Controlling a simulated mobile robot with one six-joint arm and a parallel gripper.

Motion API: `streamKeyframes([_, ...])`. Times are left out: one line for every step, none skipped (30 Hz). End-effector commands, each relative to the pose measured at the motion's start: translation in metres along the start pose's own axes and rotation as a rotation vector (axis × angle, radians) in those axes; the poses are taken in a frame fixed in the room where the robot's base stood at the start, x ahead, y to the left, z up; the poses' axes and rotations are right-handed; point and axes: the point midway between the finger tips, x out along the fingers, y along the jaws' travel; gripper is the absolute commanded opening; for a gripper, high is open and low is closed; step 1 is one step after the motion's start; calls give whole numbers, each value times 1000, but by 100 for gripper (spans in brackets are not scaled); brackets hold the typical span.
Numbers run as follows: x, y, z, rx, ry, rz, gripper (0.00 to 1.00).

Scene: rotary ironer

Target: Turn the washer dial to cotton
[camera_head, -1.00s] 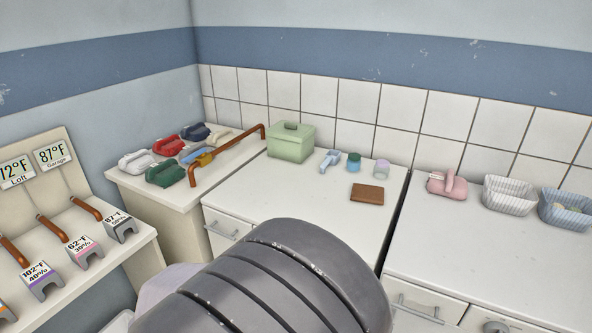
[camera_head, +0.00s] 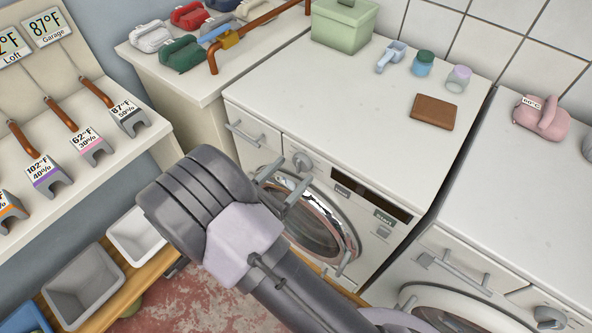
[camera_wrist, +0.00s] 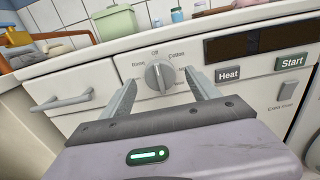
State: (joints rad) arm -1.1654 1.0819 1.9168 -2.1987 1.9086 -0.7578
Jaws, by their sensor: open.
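The washer dial (camera_wrist: 160,76) is a round grey knob with a raised grip bar on the white front panel, in the middle of the wrist view. Its grip bar stands near upright, toward the "Off" label (camera_wrist: 155,52). A "Rinse" label (camera_wrist: 138,64) is at its left and a small label that looks like "Cotton" (camera_wrist: 176,56) at its upper right; others are too small to read. The dial also shows in the head view (camera_head: 302,161). My gripper (camera_wrist: 159,79) is open, its fingers to either side of the dial; contact cannot be told. It also shows in the head view (camera_head: 284,180).
A Heat button (camera_wrist: 228,75), a Start button (camera_wrist: 292,62) and a dark display (camera_wrist: 250,42) lie right of the dial. A drawer handle (camera_wrist: 60,102) juts out at the left. The round washer door (camera_head: 315,220) is below. The counter's front is clear.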

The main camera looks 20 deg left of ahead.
Motion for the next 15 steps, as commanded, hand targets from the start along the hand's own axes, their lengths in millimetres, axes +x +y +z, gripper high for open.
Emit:
streamKeyframes([8,0,-2,1,0,-3,70])
streamKeyframes([12,0,-2,1,0,-2,70])
streamKeyframes([16,0,-1,1,0,-2,70])
streamKeyframes([19,0,-1,0,0,-2,70])
streamKeyframes([20,0,-1,0,0,-2,70])
streamKeyframes([22,0,0,0,0,-1,70])
streamKeyframes([23,0,0,0,0,-1,70])
streamKeyframes([23,0,0,0,0,-1,70])
streamKeyframes([24,0,0,0,0,-1,70])
streamKeyframes([24,0,0,0,0,0,70])
streamKeyframes([24,0,1,0,0,0,70])
streamKeyframes([24,0,1,0,0,0,70])
streamKeyframes([24,0,1,0,0,0,70])
streamKeyframes([24,0,1,0,0,0,70])
streamKeyframes([24,0,1,0,0,0,62])
